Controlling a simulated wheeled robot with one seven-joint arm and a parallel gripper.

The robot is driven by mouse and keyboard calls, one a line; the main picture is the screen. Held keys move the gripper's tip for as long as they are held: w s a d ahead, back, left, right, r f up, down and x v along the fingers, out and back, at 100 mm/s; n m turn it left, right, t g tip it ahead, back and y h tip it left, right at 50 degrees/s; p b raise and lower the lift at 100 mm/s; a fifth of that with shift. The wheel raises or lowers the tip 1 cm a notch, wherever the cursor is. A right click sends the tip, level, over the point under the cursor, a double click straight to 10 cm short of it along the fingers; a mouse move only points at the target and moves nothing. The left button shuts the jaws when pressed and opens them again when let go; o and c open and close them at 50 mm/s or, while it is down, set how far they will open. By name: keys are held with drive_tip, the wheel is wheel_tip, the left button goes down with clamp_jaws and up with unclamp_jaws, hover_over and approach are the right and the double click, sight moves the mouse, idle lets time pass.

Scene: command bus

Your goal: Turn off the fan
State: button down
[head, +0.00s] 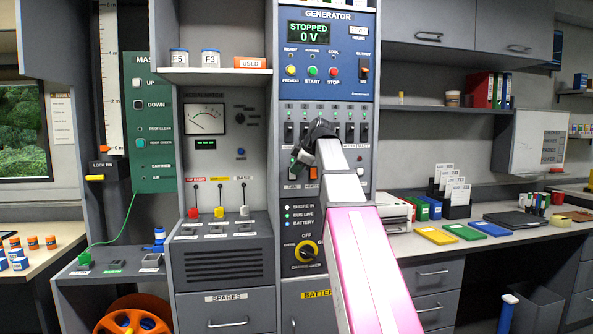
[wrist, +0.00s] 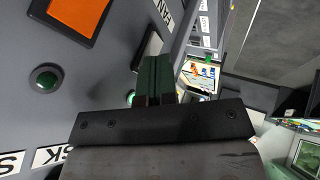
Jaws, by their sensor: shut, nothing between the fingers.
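The FAN label (wrist: 163,10) shows in the wrist view on the grey switch panel, and in the head view on the panel's lower row (head: 291,187). Beside it in the wrist view is a pale switch (wrist: 150,46), partly hidden behind my fingers. I cannot tell its on or off position. My gripper (wrist: 156,62) is shut and empty, its green fingertips close in front of this switch; contact is not clear. In the head view my gripper (head: 300,156) is at the lower left of the panel, its fingers hard to make out.
An orange switch (wrist: 75,18) and a green round lamp (wrist: 45,78) lie near in the wrist view. A row of black breakers (head: 289,132) is above. A desk (head: 410,245) stands right.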

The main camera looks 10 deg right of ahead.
drive_tip(key=shift+w+r, duration=0.2)
drive_tip(key=shift+r, duration=0.65)
